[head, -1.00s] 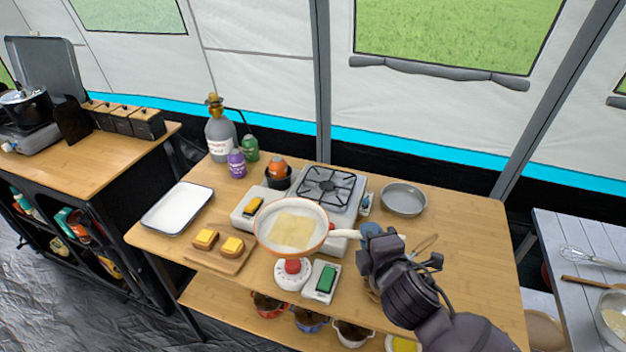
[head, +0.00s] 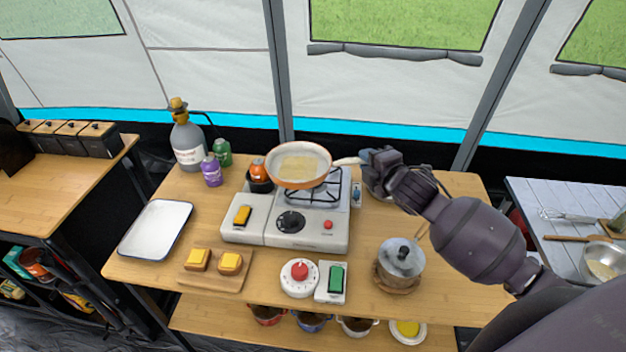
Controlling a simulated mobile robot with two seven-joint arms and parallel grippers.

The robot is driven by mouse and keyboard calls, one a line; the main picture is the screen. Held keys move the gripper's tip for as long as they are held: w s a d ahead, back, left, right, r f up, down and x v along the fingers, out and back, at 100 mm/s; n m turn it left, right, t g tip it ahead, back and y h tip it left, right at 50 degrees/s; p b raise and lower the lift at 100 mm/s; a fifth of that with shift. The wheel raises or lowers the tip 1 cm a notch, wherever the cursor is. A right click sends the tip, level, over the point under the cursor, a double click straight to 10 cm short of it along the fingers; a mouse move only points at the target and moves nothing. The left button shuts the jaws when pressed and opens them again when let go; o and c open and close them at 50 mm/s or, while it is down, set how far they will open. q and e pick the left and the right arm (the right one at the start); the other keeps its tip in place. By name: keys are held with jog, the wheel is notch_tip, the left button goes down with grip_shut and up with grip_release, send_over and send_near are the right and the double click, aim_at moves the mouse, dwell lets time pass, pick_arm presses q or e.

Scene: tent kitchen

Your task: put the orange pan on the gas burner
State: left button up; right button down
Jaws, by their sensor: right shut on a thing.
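The orange pan (head: 299,183) has a cream inside with a pale yellow, flat layer in it. My right gripper (head: 364,160) is shut on its light handle (head: 347,162), on the pan's right side. The pan is over the back left part of the gas burner (head: 318,225), a white stove with a black grate (head: 330,196). Part of the grate shows to the right of and below the pan; the rest is hidden. I cannot tell whether the pan touches the grate. My left gripper is not in view.
A gas bottle (head: 187,142) and small canisters stand back left.

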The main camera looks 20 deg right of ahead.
jog(key=w+d+r, duration=0.4)
jog(key=d+r, duration=0.3)
jog(key=d, duration=0.2)
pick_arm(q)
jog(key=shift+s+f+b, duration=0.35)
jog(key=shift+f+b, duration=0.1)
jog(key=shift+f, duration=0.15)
pick_arm(e)
notch_tip(320, 180, down, 20)
jog(key=shift+s+a+h, duration=0.2)
jog(key=shift+h, duration=0.1)
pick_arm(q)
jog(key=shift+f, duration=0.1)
pick_arm(e)
jog(key=shift+f, duration=0.1)
jog(key=c, duration=1.1)
grip_release()
jog(key=shift+o, duration=0.3)
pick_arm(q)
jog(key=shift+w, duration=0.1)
